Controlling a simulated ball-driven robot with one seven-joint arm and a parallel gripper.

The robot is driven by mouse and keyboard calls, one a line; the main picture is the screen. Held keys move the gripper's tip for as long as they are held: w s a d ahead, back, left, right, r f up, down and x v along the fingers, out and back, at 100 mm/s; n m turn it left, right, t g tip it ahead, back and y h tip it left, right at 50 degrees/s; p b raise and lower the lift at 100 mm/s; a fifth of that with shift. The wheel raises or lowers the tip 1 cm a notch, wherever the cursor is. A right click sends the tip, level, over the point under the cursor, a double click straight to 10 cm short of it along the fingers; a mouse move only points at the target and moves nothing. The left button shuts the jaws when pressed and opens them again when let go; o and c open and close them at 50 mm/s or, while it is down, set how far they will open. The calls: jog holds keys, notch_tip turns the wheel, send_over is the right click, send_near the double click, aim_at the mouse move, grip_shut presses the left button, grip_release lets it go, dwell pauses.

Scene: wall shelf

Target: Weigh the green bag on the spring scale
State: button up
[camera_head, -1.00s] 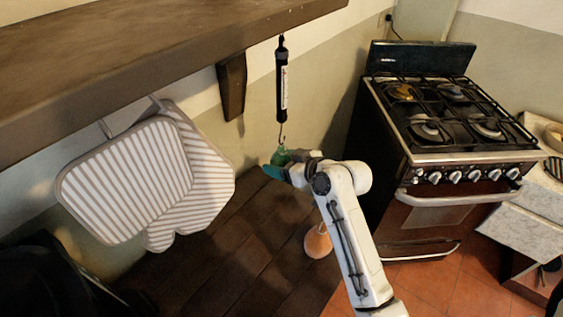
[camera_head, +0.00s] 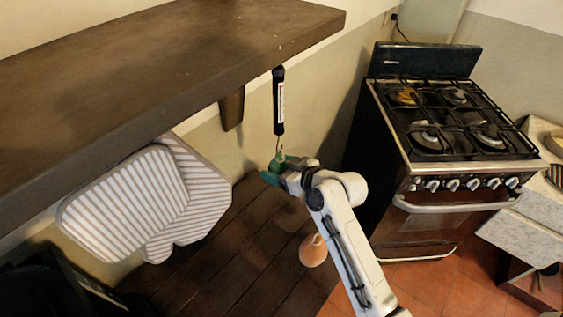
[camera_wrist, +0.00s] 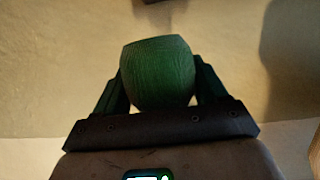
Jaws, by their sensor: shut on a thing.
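The spring scale (camera_head: 279,102) is a black tube with a white label strip, hanging upright below the front edge of the wooden shelf. Its thin hook hangs at its lower end. My gripper (camera_head: 272,176) is just below the scale and shut on the green bag (camera_head: 278,162). In the wrist view the bag (camera_wrist: 158,72) sits between the two green fingers of my gripper (camera_wrist: 160,88). The bag's top is close to the hook in the head view. I cannot tell whether the hook and bag touch or are linked.
The wooden shelf (camera_head: 150,70) overhangs the scale, with a bracket (camera_head: 231,108) beside it. An orange vase-like object (camera_head: 313,252) stands below my arm. A stove (camera_head: 440,140) stands at right.

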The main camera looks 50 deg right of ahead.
aim_at(287, 160)
jog(key=shift+d+r+n+t+h+b, duration=0.2)
jog(key=shift+d+n+h+b, duration=0.55)
jog(key=shift+b, duration=0.4)
jog(key=shift+d+r+n+t+h+b, duration=0.15)
jog(key=shift+d+n+h+b, duration=0.4)
jog(key=shift+d+n+b, duration=0.45)
jog(key=d+r, duration=0.1)
jog(key=d, duration=0.5)
jog(key=shift+w+d+r, duration=0.2)
jog(key=shift+r, duration=0.05)
jog(key=shift+d, duration=0.1)
